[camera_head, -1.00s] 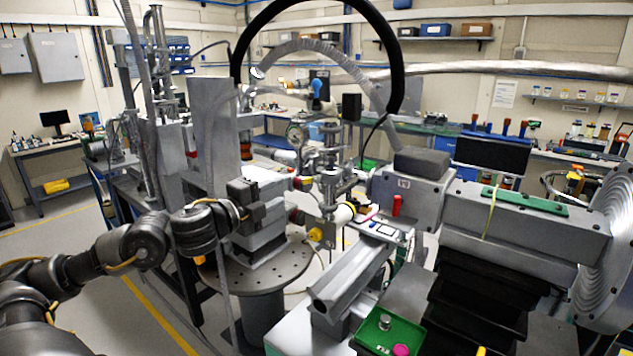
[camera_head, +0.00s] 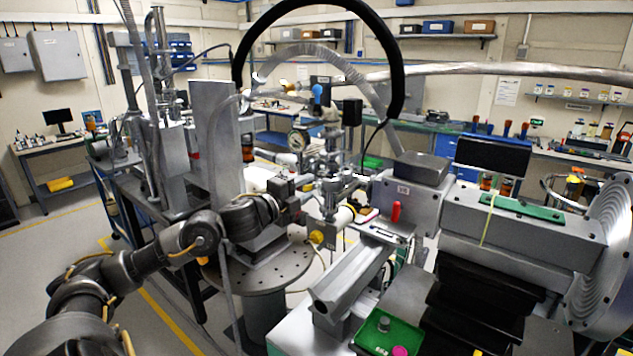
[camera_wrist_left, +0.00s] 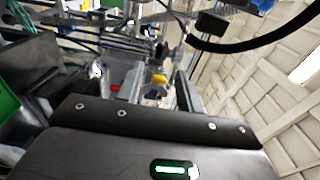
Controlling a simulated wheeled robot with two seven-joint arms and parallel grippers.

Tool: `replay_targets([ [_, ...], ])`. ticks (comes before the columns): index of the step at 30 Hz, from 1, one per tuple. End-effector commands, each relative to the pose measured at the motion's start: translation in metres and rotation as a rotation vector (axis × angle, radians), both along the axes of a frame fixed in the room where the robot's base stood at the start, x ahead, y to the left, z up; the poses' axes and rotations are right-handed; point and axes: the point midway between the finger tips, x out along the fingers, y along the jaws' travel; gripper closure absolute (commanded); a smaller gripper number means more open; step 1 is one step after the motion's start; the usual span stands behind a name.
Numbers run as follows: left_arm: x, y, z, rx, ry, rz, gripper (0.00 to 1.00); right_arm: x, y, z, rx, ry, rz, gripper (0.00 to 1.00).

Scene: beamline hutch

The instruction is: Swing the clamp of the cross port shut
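The metal vacuum cross (camera_head: 331,187) stands in the middle of the head view, with flanges, side ports and a gauge above it. My left gripper (camera_head: 304,204) reaches in from the left, and its tip end is close against the left side of the cross. Its fingers look apart, with nothing seen held between them. In the left wrist view a dark finger (camera_wrist_left: 184,92) stands beside blurred metal port parts (camera_wrist_left: 155,92). The clamp itself is too small and partly hidden by the gripper to tell its position. My right gripper is not in view.
A yellow knob (camera_head: 317,237) sits just below the gripper. A round perforated table (camera_head: 270,277) stands under my left arm. A grey rail (camera_head: 350,285), a green tray (camera_head: 388,336) and a large grey detector housing (camera_head: 525,225) lie to the right. A black hose (camera_head: 392,60) arches overhead.

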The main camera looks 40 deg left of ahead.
Motion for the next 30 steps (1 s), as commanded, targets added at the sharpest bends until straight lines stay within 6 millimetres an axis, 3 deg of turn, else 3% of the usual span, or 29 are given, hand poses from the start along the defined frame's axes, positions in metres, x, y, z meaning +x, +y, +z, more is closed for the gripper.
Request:
replay_targets([
  [6,0.023,0.000,0.002,-0.001,-0.001,0.001,0.64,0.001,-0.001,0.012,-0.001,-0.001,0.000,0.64],
  [17,0.028,-0.001,0.000,0.002,0.001,-0.001,0.64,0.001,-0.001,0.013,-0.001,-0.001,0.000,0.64],
  [26,0.028,-0.001,0.000,0.001,0.001,-0.001,0.99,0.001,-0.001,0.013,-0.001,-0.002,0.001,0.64],
  [30,0.028,-0.002,-0.001,0.001,0.001,-0.002,1.00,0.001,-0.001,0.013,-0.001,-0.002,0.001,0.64],
])
